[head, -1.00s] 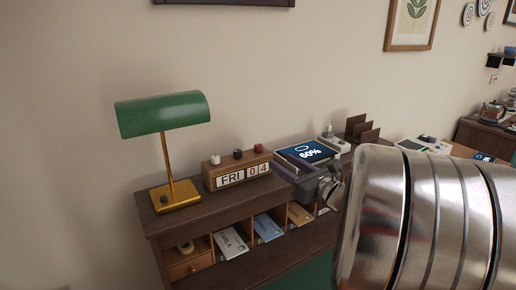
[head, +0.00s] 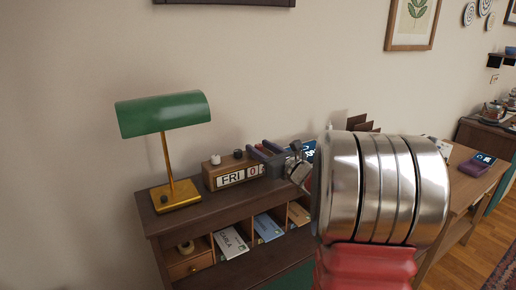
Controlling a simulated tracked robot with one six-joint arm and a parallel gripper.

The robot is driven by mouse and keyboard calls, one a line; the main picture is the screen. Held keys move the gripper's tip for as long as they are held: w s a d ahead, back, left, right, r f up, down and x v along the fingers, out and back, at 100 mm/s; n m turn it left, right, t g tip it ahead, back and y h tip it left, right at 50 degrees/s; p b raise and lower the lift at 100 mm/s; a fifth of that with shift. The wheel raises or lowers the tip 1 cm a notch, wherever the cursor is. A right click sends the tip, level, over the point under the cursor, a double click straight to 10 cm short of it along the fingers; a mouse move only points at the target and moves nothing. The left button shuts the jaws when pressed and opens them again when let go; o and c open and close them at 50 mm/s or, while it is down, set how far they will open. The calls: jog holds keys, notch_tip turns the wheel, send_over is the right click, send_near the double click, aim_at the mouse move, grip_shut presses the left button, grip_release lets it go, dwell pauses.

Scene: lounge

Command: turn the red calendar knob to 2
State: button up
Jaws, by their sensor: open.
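The wooden calendar (head: 212,182) stands on top of the desk. It shows FRI and a red 0; the last digit is mostly hidden behind my gripper. A white knob (head: 215,159) and a black knob (head: 238,154) sit on its top.
A brass lamp with a green shade (head: 163,112) stands left of the calendar. Desk compartments below hold envelopes (head: 230,243). A screen (head: 309,150) and a brown letter rack (head: 363,124) are behind my arm. The wall is close behind.

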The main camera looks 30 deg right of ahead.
jog(key=shift+w, duration=0.65)
jog(key=shift+c, duration=0.7)
jog(key=c, duration=0.9)
jog(key=shift+a, duration=0.15)
